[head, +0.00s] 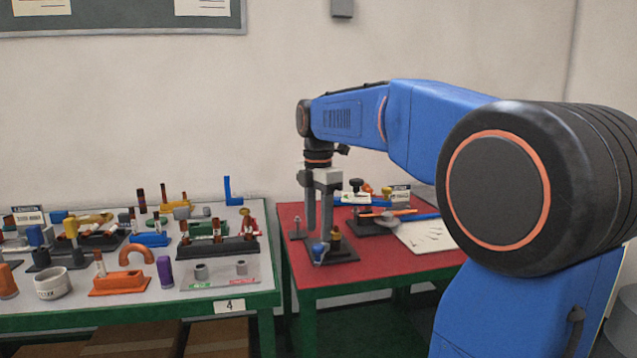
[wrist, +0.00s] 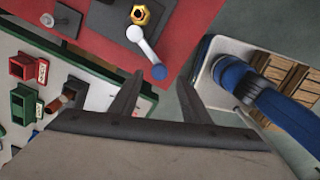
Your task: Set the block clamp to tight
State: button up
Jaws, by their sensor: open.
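The block clamp (head: 343,250) is a dark block near the front left corner of the red table. A brass hex fitting (wrist: 141,14) stands on it. Its pale lever (wrist: 146,43) ends in a blue knob (wrist: 159,72), which also shows in the head view (head: 319,247). My gripper (head: 319,235) points down over the lever end. In the wrist view my gripper (wrist: 159,82) is open, with one finger on each side of the knob's line. The knob lies just beyond the fingertips, and I cannot tell whether they touch it. No clamp markings are readable.
A red table (head: 370,272) carries the clamp, a white sheet (head: 425,235) and small tools behind it. A green-edged table (head: 130,308) to the left holds several coloured fixtures. A narrow gap separates the tables.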

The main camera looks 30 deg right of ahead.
notch_tip(320, 180, up, 13)
dwell(0.4)
dwell(0.4)
jog(key=s+a+f+m+t, duration=0.2)
jog(key=s+a+f+m, duration=0.1)
jog(key=s+f+m, duration=0.6)
jog(key=s+a+f+m+t, duration=0.2)
jog(key=s+a+f+m, duration=0.2)
jog(key=s+f+m, duration=0.6)
jog(key=s+f, duration=0.6)
jog(key=f, duration=0.6)
jog(key=shift+t, duration=0.4)
